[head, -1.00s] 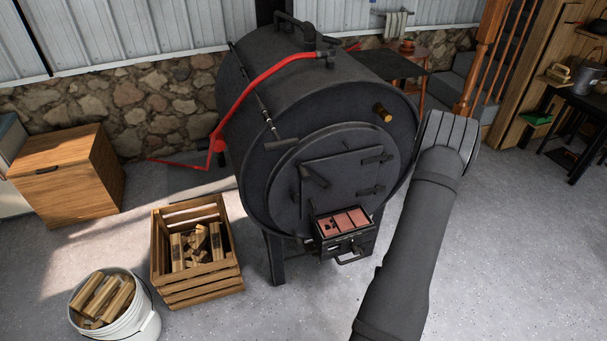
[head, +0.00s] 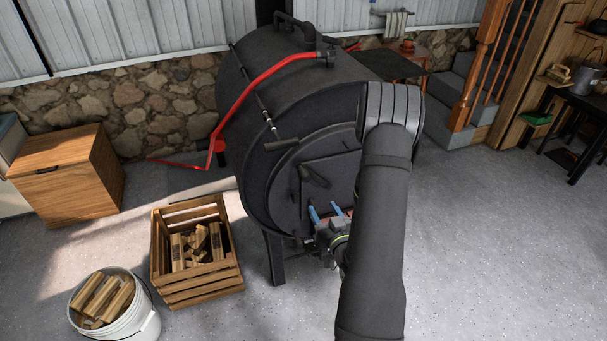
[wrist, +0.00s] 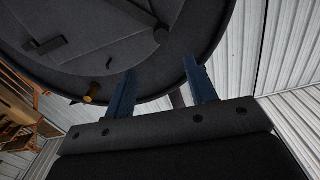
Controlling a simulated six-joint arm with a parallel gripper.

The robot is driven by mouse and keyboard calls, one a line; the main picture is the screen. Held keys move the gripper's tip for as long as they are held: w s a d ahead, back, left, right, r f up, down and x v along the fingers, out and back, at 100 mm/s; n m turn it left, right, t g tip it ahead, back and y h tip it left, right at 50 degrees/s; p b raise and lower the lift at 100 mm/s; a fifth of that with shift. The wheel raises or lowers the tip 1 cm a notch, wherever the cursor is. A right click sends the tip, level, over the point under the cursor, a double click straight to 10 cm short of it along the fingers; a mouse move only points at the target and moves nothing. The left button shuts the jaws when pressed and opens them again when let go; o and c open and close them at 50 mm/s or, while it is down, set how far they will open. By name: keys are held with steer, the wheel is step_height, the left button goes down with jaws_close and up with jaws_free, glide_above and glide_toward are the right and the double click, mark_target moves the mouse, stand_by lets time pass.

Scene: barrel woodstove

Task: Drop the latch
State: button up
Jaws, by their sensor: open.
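The black barrel stove (head: 320,110) stands in the middle of the head view. A dark latch handle (head: 315,176) sits on the left side of its square front door (head: 340,172), slanting down to the right. My gripper (head: 325,209) has two blue fingers spread apart. In the head view it is below the latch handle, low in front of the door, with nothing visible between the fingers. In the wrist view my open gripper (wrist: 160,66) shows against the round stove front (wrist: 95,50); I cannot tell surely which dark fitting there is the latch. My arm hides the door's right side.
A red bar (head: 270,72) runs along the stove's left side. A wooden crate (head: 196,290) with split logs and a white bucket (head: 145,322) of logs stand at left. A brown knob (wrist: 92,92) protrudes from the stove front.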

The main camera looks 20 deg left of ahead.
mark_target(306, 180)
steer(key=x, duration=1.7)
steer(key=shift+w+a+r, duration=0.1)
steer(key=shift+a+r, duration=0.15)
jaws_close()
